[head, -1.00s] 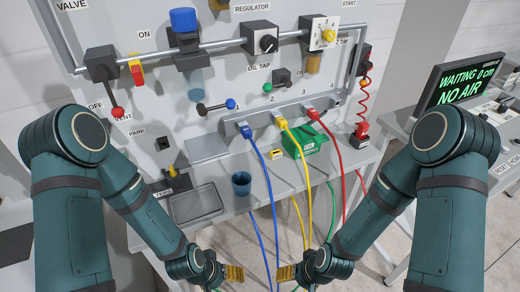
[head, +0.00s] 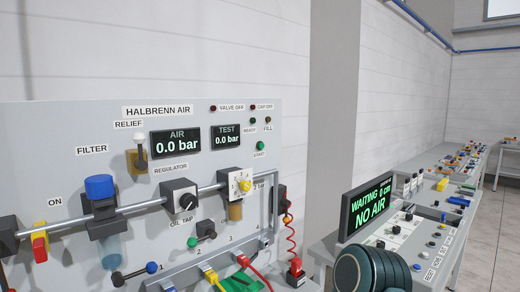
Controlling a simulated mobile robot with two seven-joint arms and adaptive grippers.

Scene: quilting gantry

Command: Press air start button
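The air start button (head: 260,146) is a small round green button at the right of the grey air panel (head: 150,122), above its START label. Nothing covers it. Left of it are two displays: the AIR display (head: 175,142) and the TEST display (head: 226,137), both reading 0.0 bar. Neither of my grippers shows in the head view now. Only a rounded part of my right arm shows at the bottom right.
A dark screen (head: 367,207) reading WAITING 0 cm, NO AIR stands right of the panel on a console. A pipe with a blue-capped filter (head: 100,187) and a regulator knob (head: 179,198) crosses the panel below the displays. Hoses are at the bottom.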

